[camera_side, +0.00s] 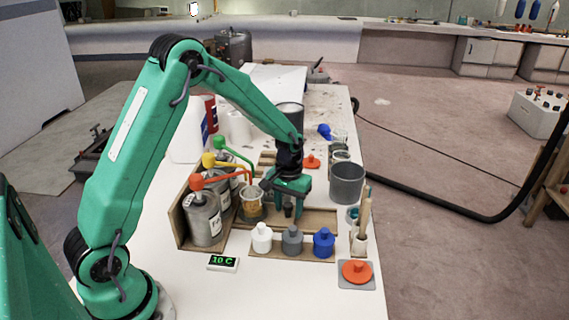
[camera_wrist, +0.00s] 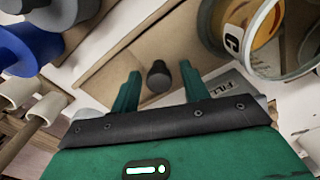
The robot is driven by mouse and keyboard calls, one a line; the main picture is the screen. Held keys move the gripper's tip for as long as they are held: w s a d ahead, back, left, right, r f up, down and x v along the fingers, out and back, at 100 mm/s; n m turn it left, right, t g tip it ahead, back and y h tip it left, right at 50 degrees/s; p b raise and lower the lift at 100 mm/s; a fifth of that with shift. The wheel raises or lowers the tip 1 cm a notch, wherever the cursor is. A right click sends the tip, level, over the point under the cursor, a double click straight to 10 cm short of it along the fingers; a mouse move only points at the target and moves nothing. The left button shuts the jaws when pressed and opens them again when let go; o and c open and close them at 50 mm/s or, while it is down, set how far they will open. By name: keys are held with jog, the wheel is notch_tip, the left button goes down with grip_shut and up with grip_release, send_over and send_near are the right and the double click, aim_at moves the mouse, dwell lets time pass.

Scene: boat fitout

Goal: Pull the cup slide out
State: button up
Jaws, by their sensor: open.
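My gripper (camera_side: 289,205) is low over the wooden fixture on the bench, just right of a clear cup (camera_side: 252,207) with amber contents. In the wrist view, my gripper (camera_wrist: 160,70) is open, with one green finger on each side of a dark round knob (camera_wrist: 158,75). I see gaps between knob and fingers. The knob stands on a tan board, which I take for the cup slide (camera_wrist: 135,65). The cup (camera_wrist: 243,28) shows at the upper right, with a "C" label. A white "FILL" label (camera_wrist: 226,84) lies below it. The gripper partly hides the slide in the side view.
Grey cans with red, yellow and green pump spouts (camera_side: 203,222) stand left of the cup. White, grey and blue bottles (camera_side: 292,240) stand in front. A grey pot (camera_side: 346,182) and a brush holder (camera_side: 358,240) are right. A "10 C" display (camera_side: 222,262) sits at front left.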

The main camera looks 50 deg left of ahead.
grip_shut()
jog(key=w+d, duration=0.8)
jog(key=w, duration=0.1)
jog(key=shift+w+d, duration=0.1)
jog(key=shift+d, duration=0.3)
grip_release()
jog(key=shift+r, duration=0.1)
notch_tip(320, 180, up, 8)
dwell(0.8)
